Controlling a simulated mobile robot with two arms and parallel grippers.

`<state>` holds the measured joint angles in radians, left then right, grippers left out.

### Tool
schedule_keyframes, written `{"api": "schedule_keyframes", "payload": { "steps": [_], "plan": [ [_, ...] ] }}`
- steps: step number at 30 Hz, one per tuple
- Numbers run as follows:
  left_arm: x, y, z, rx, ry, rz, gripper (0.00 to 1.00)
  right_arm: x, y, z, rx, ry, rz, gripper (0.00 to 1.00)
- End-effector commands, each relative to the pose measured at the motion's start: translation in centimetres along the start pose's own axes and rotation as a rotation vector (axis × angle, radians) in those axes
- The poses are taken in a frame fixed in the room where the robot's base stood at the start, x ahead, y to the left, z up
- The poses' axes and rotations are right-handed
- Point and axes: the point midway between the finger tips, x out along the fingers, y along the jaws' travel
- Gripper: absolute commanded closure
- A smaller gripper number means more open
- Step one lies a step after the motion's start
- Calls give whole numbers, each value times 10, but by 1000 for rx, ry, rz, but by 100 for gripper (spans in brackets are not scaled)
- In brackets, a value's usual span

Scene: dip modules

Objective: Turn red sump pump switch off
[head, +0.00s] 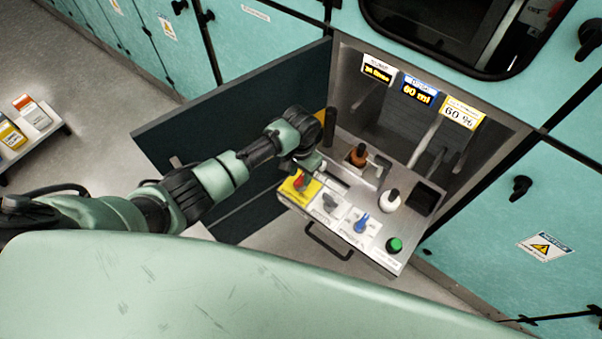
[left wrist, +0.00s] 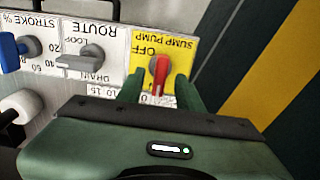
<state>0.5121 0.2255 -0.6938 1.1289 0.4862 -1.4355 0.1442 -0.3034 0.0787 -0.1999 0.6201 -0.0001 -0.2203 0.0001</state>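The red sump pump switch (head: 300,182) is a red lever knob on a yellow plate at the left end of the panel on a pulled-out drawer (head: 345,222). In the left wrist view the red knob (left wrist: 160,76) sits on a grey round base, with the label upside down and "OFF" beside it. Its red lever points toward the bottom of that view, slightly tilted. My left gripper (head: 303,166) is over the plate. In the wrist view its two green fingers (left wrist: 158,88) stand apart on either side of the knob, with gaps visible. My right gripper does not show.
Beside it on the panel are a grey route switch (head: 331,203), a blue stroke switch (head: 361,223) and a green button (head: 394,245). A dark open door (head: 235,110) stands left of the drawer.

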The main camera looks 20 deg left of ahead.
Motion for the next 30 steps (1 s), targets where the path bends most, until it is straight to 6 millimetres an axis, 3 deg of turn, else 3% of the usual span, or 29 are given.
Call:
{"api": "schedule_keyframes", "payload": {
  "steps": [9,13,14,30],
  "plan": [
    [4,0,0,1,1,0,64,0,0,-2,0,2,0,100],
    [4,0,0,1,1,0,97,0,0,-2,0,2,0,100],
    [4,0,0,1,1,0,100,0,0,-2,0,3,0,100],
    [3,0,0,113,1,0,100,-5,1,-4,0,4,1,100]
  ]
}}
